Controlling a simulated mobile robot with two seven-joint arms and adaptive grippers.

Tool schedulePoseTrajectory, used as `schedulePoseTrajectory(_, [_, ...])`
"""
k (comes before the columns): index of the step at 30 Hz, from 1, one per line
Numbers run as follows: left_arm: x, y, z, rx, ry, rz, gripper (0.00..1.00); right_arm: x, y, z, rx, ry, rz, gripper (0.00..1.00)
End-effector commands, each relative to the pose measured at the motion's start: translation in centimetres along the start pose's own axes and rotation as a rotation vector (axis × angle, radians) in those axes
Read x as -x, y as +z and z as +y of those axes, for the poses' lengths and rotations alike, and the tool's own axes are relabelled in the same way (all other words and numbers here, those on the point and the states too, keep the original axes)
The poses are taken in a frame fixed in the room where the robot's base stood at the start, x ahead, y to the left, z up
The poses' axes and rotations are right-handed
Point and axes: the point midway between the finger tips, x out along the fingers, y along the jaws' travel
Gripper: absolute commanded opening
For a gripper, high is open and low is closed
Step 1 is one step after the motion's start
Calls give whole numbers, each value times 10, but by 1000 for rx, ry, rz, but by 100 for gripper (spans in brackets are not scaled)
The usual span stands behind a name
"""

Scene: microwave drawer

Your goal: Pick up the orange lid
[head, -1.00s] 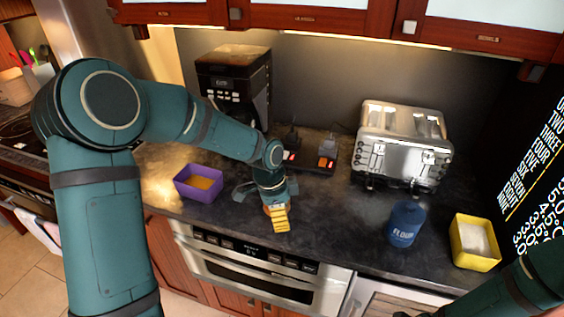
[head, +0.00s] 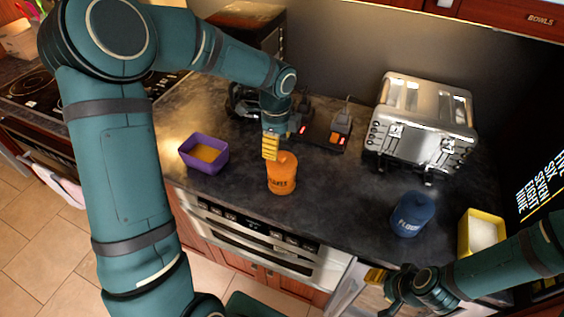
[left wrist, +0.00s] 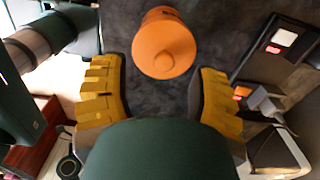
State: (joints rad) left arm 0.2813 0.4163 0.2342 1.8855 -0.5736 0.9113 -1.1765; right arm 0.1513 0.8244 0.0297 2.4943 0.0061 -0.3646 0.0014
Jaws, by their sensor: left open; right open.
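The orange lid (head: 281,160) with a small knob sits on top of an orange canister (head: 282,182) on the dark counter. The left wrist view shows the lid (left wrist: 163,58) from above, ahead of my left gripper (left wrist: 164,90). My left gripper is open and empty, its yellow fingers spread wide. In the head view, my left gripper (head: 270,147) is just behind and left of the lid; I cannot tell whether it touches. My right gripper (head: 378,276) is open at the lower right, in front of the counter and away from the lid.
A purple bin (head: 204,153) stands left of the canister. A blue flour canister (head: 412,214) and a yellow bin (head: 482,231) stand to the right. A toaster (head: 421,125) and a dark device with red lights (head: 325,130) are behind. Counter between the canisters is clear.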

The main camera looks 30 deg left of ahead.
Motion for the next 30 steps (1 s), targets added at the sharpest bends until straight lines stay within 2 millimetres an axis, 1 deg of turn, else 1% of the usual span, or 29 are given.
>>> schedulePoseTrajectory(4, [-9,-2,-1,-1,2,0,61,0,0,0,0,0,0,47])
schedulePoseTrajectory(9, [-33,-11,-7,-2,3,0,61,0,0,0,0,0,0,47])
schedulePoseTrajectory(13, [-48,-11,-7,0,2,0,61,-1,0,0,0,0,0,47])
schedulePoseTrajectory(17, [-54,-11,-8,0,-1,0,61,-1,0,0,0,0,0,47])
schedulePoseTrajectory(23, [-54,-11,-8,1,-1,0,61,-1,0,0,0,0,0,47])
schedulePoseTrajectory(24, [-54,-11,-8,0,-1,0,52,-1,0,0,0,0,0,47])
schedulePoseTrajectory(26, [-54,-11,-8,1,-1,0,31,-1,0,0,0,0,0,47])
schedulePoseTrajectory(27, [-54,-11,-8,1,-1,0,17,-1,0,0,0,0,0,47])
schedulePoseTrajectory(28, [-54,-11,-8,1,-1,0,7,-1,0,0,0,0,0,47])
schedulePoseTrajectory(29, [-54,-11,-8,0,-1,0,0,-1,0,0,0,0,0,47])
schedulePoseTrajectory(30, [-53,-11,-8,0,-1,0,0,-1,0,0,0,0,0,47])
